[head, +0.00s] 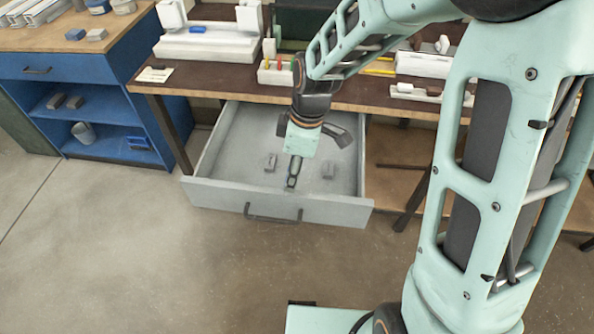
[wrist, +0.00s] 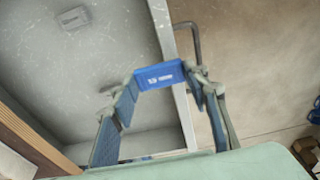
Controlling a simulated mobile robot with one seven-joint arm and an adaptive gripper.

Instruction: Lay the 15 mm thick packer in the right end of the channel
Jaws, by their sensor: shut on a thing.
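My gripper (head: 292,180) points down over the open drawer in the head view. In the wrist view its fingertips (wrist: 161,82) are shut on a blue packer (wrist: 159,74) whose pale marking seems to read 15. The packer spans the gap between the two fingers. In the head view the fingers mostly hide it. On the bench at the back left, a white fixture (head: 205,47) with two uprights has a small blue piece (head: 199,29) lying between them. I cannot tell for sure which part is the channel.
The grey drawer (head: 225,160) stands pulled out, its front low. Grey blocks (head: 271,162) (head: 328,170) lie in it on both sides of my gripper. The bench top (head: 340,97) overhangs behind. A small rack (head: 276,72) and a white device (head: 425,63) stand on it.

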